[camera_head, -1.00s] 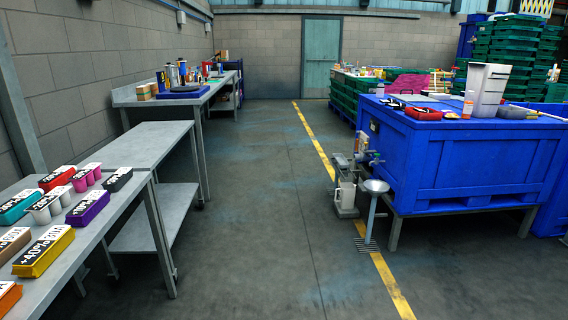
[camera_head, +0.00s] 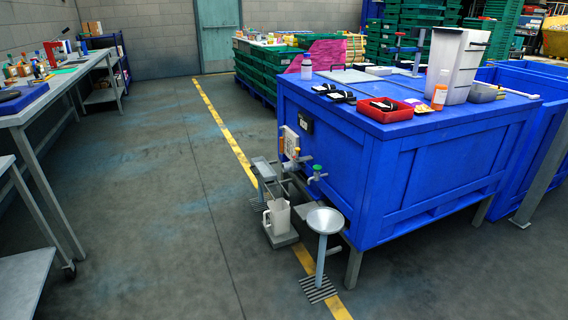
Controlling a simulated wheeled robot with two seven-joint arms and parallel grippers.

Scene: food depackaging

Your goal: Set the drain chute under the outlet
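A small outlet tap with a green handle (camera_head: 316,176) sticks out low on the side of the big blue tank (camera_head: 420,190). Below it and slightly right, a round metal funnel dish on a post (camera_head: 325,220) stands over a floor grate (camera_head: 318,288). A white jug (camera_head: 277,217) stands on a grey base left of the tap. A small grey metal stand (camera_head: 262,168) is beside the tank, behind the jug. I cannot tell for certain which piece is the drain chute. Neither of my grippers shows in this view.
On the tank top are a white hopper (camera_head: 465,65), a red tray (camera_head: 391,110), an orange bottle (camera_head: 440,92) and small tools. Workbenches (camera_head: 45,95) line the left. Green crates (camera_head: 275,65) stand behind. The floor (camera_head: 165,190) between is clear.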

